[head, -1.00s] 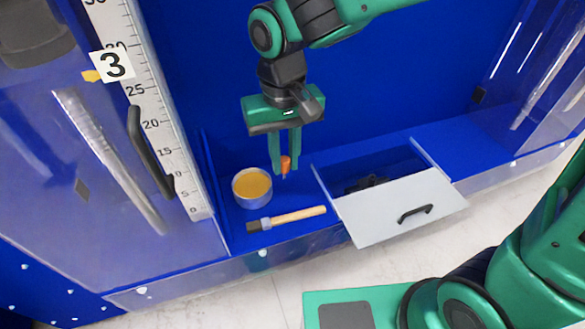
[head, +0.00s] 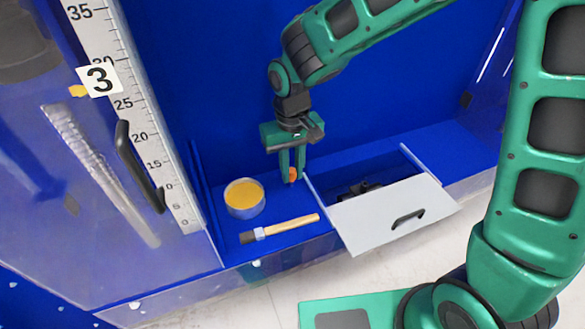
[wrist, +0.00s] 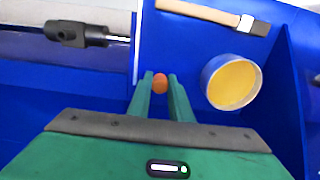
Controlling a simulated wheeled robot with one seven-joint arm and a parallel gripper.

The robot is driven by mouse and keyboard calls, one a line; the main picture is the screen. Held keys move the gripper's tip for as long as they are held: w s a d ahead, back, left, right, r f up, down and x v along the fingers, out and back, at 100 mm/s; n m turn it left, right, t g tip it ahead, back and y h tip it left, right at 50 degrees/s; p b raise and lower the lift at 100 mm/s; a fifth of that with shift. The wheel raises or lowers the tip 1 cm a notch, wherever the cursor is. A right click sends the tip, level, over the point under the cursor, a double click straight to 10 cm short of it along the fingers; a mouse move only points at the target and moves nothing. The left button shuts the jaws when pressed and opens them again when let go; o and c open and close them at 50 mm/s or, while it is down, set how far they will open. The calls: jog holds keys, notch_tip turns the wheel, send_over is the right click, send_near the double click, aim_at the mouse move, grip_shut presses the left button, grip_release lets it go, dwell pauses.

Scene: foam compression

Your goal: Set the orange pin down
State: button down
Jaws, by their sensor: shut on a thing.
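The orange pin (head: 293,175) is between the fingertips of my gripper (head: 292,174), which is shut on it. In the head view it is just left of the open drawer, low over the blue shelf; I cannot tell whether its lower end touches the shelf. In the wrist view the round orange top of the pin (wrist: 160,82) shows between the green fingertips of my gripper (wrist: 160,84). The rest of the pin is hidden there.
A tin of yellow stuff (head: 244,199) and a wooden-handled brush (head: 280,228) are on the blue shelf (head: 220,228) to the left. An open drawer (head: 395,215) holding a dark object (head: 358,188) is to the right. A clear panel with a ruler (head: 140,125) stands at left.

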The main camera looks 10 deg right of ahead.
aim_at(292, 171)
jog(key=shift+f, duration=0.15)
jog(key=c, duration=1.6)
grip_release()
notch_tip(292, 171, up, 12)
jog(key=shift+r, duration=0.15)
